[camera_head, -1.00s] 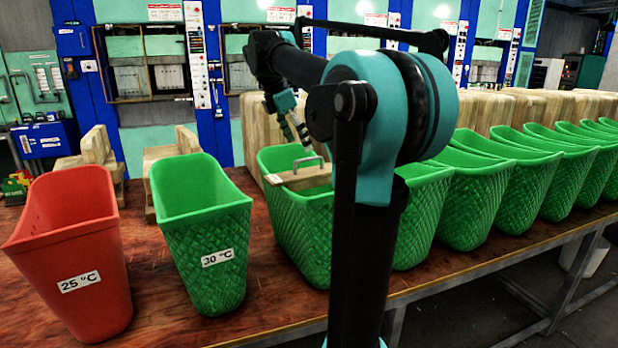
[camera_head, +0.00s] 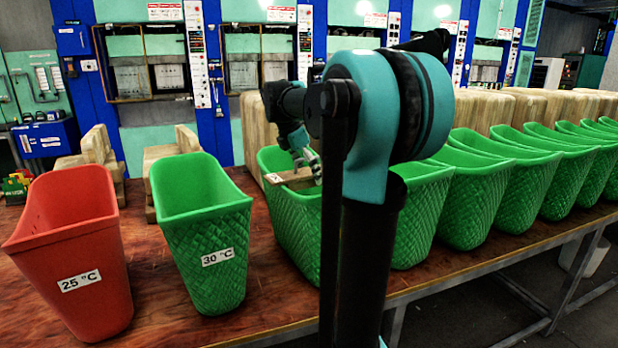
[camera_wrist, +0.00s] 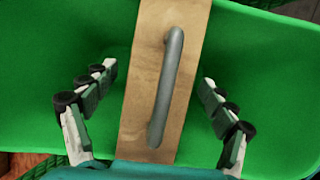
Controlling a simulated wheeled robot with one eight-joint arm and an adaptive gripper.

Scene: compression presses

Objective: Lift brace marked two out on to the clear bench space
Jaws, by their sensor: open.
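The brace is a flat wooden bar (camera_head: 283,178) lying across the top of a green basket (camera_head: 292,222), with a small white label at its left end too small to read. In the wrist view the bar (camera_wrist: 190,40) carries a grey metal handle (camera_wrist: 168,85) along its middle. My gripper (camera_head: 307,162) is above the bar, pointing down at its handle. In the wrist view my gripper (camera_wrist: 158,76) is open, its fingers on either side of the bar and handle, not closed on them. My arm hides the right part of this basket.
A green basket marked 30 °C (camera_head: 205,225) and a red basket marked 25 °C (camera_head: 75,245) stand to the left. More green baskets (camera_head: 480,190) line the bench to the right. Bare bench (camera_head: 165,285) shows between and before the left baskets. Wooden blocks (camera_head: 165,155) stand behind.

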